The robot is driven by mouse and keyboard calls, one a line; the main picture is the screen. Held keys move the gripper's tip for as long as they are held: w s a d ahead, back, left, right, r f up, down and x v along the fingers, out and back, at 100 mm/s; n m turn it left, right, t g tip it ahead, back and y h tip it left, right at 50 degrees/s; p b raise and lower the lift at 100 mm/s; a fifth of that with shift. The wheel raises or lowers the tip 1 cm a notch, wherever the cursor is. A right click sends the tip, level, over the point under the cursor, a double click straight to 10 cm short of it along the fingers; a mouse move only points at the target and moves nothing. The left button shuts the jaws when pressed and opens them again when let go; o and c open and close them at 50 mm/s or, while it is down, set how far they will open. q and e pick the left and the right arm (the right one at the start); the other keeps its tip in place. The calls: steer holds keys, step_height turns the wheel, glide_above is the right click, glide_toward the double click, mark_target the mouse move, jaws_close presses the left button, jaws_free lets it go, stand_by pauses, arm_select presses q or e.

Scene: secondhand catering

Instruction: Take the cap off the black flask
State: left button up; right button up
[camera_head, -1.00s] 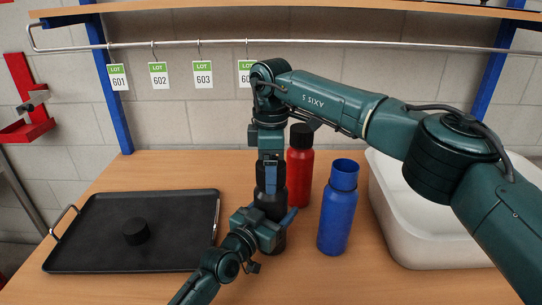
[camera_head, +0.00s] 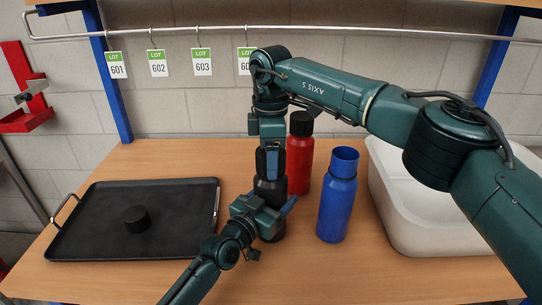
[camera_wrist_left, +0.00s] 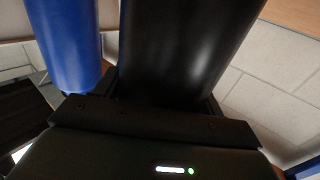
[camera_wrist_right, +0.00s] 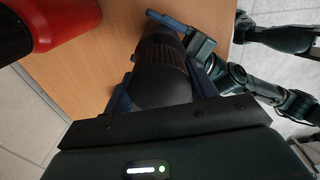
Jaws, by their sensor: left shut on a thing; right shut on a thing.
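The black flask (camera_head: 270,191) stands upright on the table, largely hidden by my grippers. My left gripper (camera_head: 268,217) is shut on its body low down; the dark body fills the middle of the left wrist view (camera_wrist_left: 185,48). My right gripper (camera_head: 270,172) comes from above and is shut around the flask's top, where the cap sits. In the right wrist view the ribbed dark top (camera_wrist_right: 160,82) lies between the fingers. I cannot tell whether the cap has turned or loosened.
A red flask (camera_head: 299,165) with a black cap stands close behind right. A black tray (camera_head: 90,235) at left holds a loose black cap (camera_head: 136,219).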

steer(key=n, duration=0.3)
steer(key=shift+n, duration=0.4)
steer(key=n, duration=1)
steer(key=shift+r+n, duration=0.1)
steer(key=shift+n, duration=0.3)
steer(key=n, duration=0.8)
steer(key=shift+n, duration=0.3)
steer(key=n, duration=0.6)
steer(key=shift+n, duration=0.3)
steer(key=n, duration=1)
steer(key=shift+n, duration=0.4)
steer(key=n, duration=1.8)
steer(key=shift+r, duration=0.1)
